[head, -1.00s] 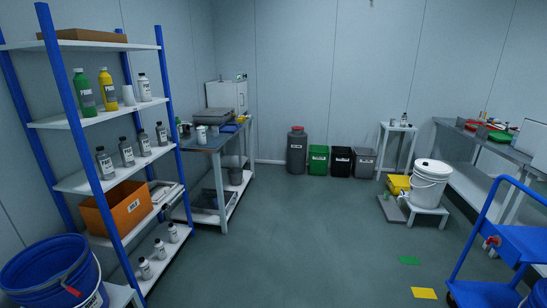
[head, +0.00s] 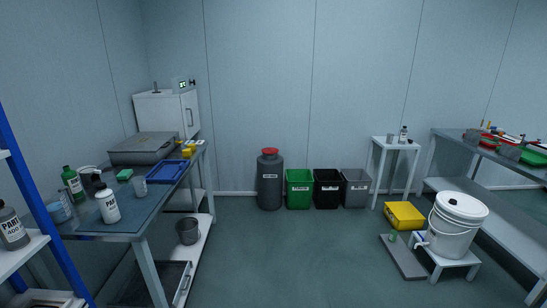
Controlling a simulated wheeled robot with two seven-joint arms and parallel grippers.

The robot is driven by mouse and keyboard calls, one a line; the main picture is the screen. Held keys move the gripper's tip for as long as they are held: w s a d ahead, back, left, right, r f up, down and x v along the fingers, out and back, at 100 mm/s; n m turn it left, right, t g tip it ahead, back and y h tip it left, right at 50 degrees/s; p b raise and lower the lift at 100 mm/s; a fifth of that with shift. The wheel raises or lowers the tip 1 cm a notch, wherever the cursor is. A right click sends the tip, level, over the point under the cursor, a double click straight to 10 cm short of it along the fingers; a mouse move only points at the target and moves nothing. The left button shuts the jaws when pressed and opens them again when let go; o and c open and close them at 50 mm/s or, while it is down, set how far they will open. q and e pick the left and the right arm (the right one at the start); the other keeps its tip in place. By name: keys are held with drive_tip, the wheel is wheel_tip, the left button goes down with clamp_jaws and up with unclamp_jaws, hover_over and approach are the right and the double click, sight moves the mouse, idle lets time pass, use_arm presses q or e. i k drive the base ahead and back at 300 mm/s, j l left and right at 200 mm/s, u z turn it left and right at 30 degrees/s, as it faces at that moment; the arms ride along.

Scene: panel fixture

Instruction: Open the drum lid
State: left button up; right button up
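A dark grey drum (head: 270,182) stands upright on the floor against the back wall, near the middle of the head view. The drum is some distance ahead and carries a white label too small to read. Neither of my grippers shows in this view.
Green (head: 299,188), black (head: 327,188) and grey (head: 355,187) bins stand right of the drum. A workbench (head: 100,215) is at left. A white bucket (head: 452,225) on a low stand and a yellow box (head: 404,215) are at right. The middle floor is clear.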

sight(267, 150)
drive_tip(key=i, duration=1.45)
drive_tip(key=i+z, duration=0.15)
drive_tip(key=i, duration=1.3)
